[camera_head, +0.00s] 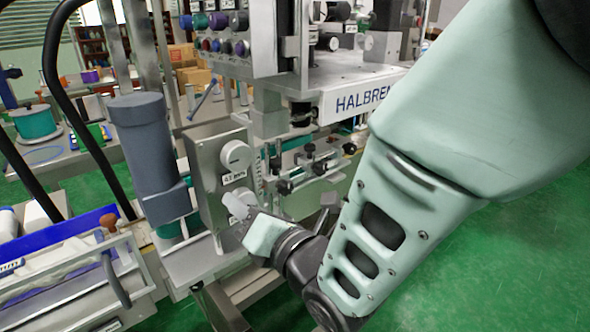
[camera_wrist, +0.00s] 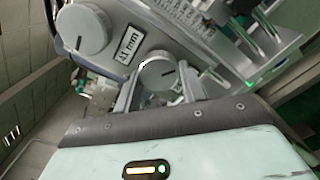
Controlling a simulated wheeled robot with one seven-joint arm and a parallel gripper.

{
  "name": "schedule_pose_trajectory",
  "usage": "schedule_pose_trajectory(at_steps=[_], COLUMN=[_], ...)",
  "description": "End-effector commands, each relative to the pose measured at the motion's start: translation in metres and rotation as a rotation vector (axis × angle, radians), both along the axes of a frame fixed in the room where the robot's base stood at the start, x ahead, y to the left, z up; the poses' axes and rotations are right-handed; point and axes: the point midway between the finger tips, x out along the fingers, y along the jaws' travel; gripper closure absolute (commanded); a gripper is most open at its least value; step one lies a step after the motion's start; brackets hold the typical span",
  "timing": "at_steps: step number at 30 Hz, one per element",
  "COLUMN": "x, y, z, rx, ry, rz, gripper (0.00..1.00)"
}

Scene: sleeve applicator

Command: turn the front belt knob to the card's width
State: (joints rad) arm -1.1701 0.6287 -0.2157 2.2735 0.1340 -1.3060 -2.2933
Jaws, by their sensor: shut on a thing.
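A grey panel (camera_head: 207,180) on the machine carries two round pale knobs, one above the other. The upper knob (camera_head: 236,155) stands free and also shows at the upper left of the wrist view (camera_wrist: 84,30). The lower knob (camera_wrist: 157,70) sits between the fingers of my gripper (camera_wrist: 158,88), which is shut on it. A short dark mark shows on its face. A small white label (camera_wrist: 130,45) between the knobs shows a number in mm, perhaps 41. I cannot make out the card.
A dark grey cylindrical motor (camera_head: 140,140) stands just left of the panel. Clamps and rods (camera_head: 310,165) of the machine lie close on the right. A clear-sided tray (camera_head: 75,275) is at the lower left. Green floor (camera_head: 460,270) is open at the right.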

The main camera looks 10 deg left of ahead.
Motion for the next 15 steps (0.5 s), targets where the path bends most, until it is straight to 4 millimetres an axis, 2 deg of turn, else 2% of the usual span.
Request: schedule_pose_trajectory(at_steps=[15], x=[0.0], y=[-0.0002], z=[-0.0016], rx=[0.253], ry=[0.293], rz=[-0.001], gripper=[0.82])
